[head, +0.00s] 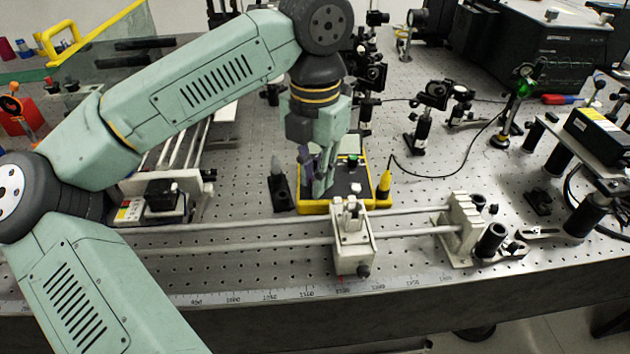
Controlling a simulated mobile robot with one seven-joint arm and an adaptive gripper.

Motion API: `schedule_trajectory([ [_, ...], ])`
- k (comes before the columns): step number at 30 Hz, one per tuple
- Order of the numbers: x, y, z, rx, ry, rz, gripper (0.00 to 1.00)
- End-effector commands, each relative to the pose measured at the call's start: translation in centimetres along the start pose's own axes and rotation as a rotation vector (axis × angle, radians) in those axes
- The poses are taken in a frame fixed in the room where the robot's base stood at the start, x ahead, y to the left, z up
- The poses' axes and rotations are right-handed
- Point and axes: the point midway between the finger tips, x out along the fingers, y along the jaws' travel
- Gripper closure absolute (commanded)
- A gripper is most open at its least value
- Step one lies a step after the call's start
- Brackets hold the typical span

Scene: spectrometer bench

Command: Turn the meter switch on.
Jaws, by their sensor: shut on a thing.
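The meter is a yellow-edged box with a dark face (362,196), lying on the perforated bench top behind the twin rails. A green knob or terminal (352,160) shows at its back, and a yellow plug (385,181) stands at its right side. My gripper (320,188) points down over the left part of the meter face, with its fingertips close together at the face. It is shut on what appears to be the meter switch, which the fingers hide. I cannot tell which way the switch is set.
A white carriage (353,240) stands on the rails just in front of the meter. A dark post holder (280,186) is close at the left. A black cable (430,176) runs right from the meter. Optical mounts (421,122) stand behind and right. Bare bench lies between.

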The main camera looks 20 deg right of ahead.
Motion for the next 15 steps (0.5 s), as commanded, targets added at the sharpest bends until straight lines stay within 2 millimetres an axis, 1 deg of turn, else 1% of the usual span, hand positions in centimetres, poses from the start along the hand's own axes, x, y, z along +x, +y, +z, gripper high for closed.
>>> schedule_trajectory([
  [1,0.28,0.03,0.03,0.044,-0.002,0.002,1.00],
  [15,0.10,0.03,-0.01,0.483,0.000,0.002,1.00],
])
